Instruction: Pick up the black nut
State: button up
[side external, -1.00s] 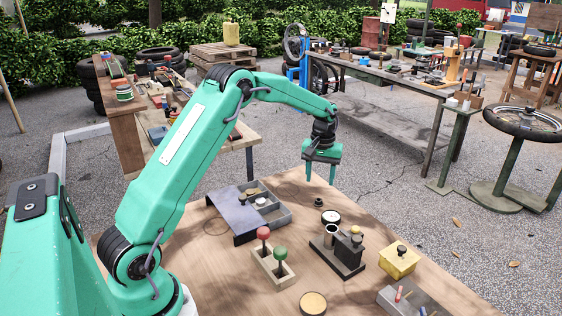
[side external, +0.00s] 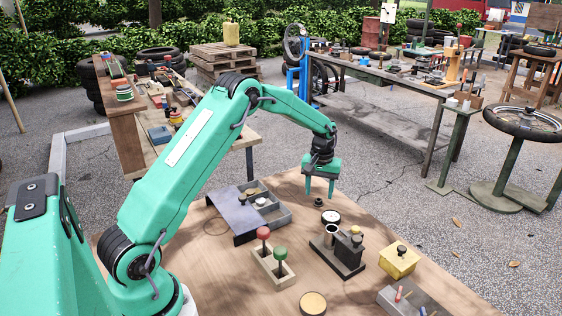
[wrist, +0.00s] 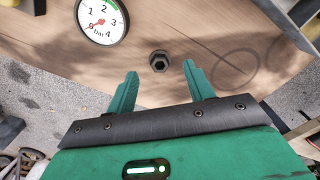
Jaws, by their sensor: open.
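The black nut (wrist: 159,61) lies on the wooden table top, dark and six-sided with a hole in its middle. It also shows in the side view (side external: 318,202), near the table's far edge. My gripper (wrist: 157,80) is open and empty, and the nut appears between and just beyond its two green fingertips in the wrist view. In the side view my gripper (side external: 319,196) points down above the nut, apparently with a small gap.
A round pressure gauge (wrist: 101,20) lies close to the nut, also seen in the side view (side external: 331,217). A grey divided tray (side external: 280,218), a dark block with cylinders (side external: 350,262) and a yellow box (side external: 412,262) stand around. Bare wood lies right of the gauge.

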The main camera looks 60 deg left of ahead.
aim_at(318, 202)
jog(key=shift+f, duration=1.45)
jog(key=c, duration=1.1)
